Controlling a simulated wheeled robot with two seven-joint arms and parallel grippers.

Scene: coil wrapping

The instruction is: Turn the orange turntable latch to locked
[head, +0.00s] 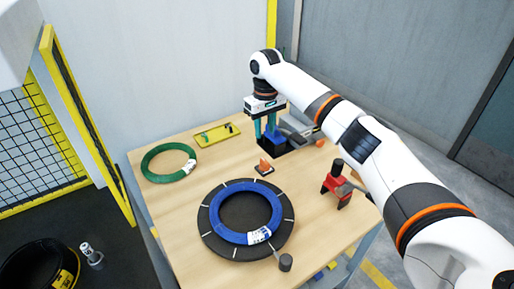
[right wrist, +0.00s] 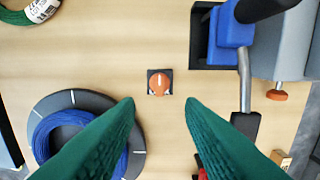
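The orange turntable latch (head: 264,167) is a small orange knob on a dark square base on the table, behind the turntable. In the right wrist view the latch (right wrist: 159,83) lies just beyond and between the fingertips, untouched; a pale mark runs up its middle. The dark turntable (head: 208,232) with radial white marks carries a blue coil (head: 219,232) with a white label. My right gripper (head: 265,131) points down above the table, behind the latch in the head view. Its green fingers (right wrist: 160,101) are spread and empty. My left gripper is not in view.
A blue and grey device on a black base (head: 271,149) stands close to my right gripper. A red tool with a black knob (head: 336,187) stands right of the turntable. A green coil (head: 150,174) and a yellow tray (head: 205,140) lie left. Table around the latch is clear.

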